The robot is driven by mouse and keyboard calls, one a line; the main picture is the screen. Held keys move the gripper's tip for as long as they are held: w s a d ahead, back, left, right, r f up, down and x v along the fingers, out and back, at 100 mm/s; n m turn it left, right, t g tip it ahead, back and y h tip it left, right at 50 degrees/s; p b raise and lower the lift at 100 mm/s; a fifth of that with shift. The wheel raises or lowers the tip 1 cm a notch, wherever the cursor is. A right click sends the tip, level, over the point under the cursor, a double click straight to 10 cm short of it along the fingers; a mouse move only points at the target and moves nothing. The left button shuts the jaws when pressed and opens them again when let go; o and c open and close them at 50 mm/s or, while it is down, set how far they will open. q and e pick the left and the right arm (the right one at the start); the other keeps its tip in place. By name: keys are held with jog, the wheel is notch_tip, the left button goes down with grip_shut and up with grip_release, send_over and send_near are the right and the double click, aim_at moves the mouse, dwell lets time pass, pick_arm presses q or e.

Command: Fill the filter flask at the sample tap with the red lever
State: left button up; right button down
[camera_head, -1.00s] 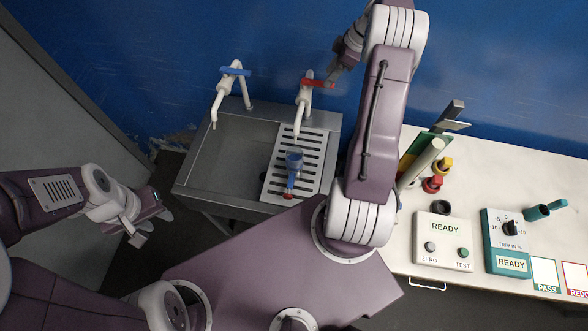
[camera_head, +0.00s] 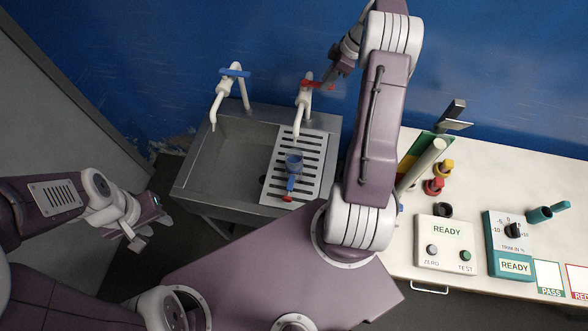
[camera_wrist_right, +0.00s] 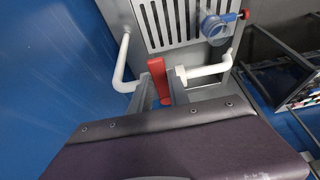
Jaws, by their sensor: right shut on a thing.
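The filter flask (camera_head: 293,163), blue with a side arm and a red end, stands on the slotted drainboard (camera_head: 312,175), below the spout of the white tap with the red lever (camera_head: 318,85). It also shows in the right wrist view (camera_wrist_right: 214,28). How full it is, I cannot tell. My right gripper (camera_head: 331,82) is at the tap. In the right wrist view its jaws (camera_wrist_right: 160,88) are shut on the red lever (camera_wrist_right: 157,78). My left gripper (camera_head: 152,230) is open and empty, left of the sink and away from the flask.
A second white tap with a blue lever (camera_head: 235,73) stands over the sink basin (camera_head: 220,160). The white bench (camera_head: 480,155) at right carries a READY box (camera_head: 445,243), a teal trim unit (camera_head: 508,240) and coloured parts. The blue wall is close behind the taps.

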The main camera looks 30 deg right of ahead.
jog(key=m+b, duration=0.1)
jog(key=b, duration=0.1)
jog(key=m+b, duration=0.1)
jog(key=shift+s+a+f+t+h+b, duration=0.3)
jog(key=shift+s+a+h+b, duration=0.05)
jog(key=shift+s+a+h, duration=0.05)
jog(key=shift+s+a+r+m+b, duration=0.25)
jog(key=shift+a+r+m+b, duration=0.1)
jog(key=shift+m, duration=0.35)
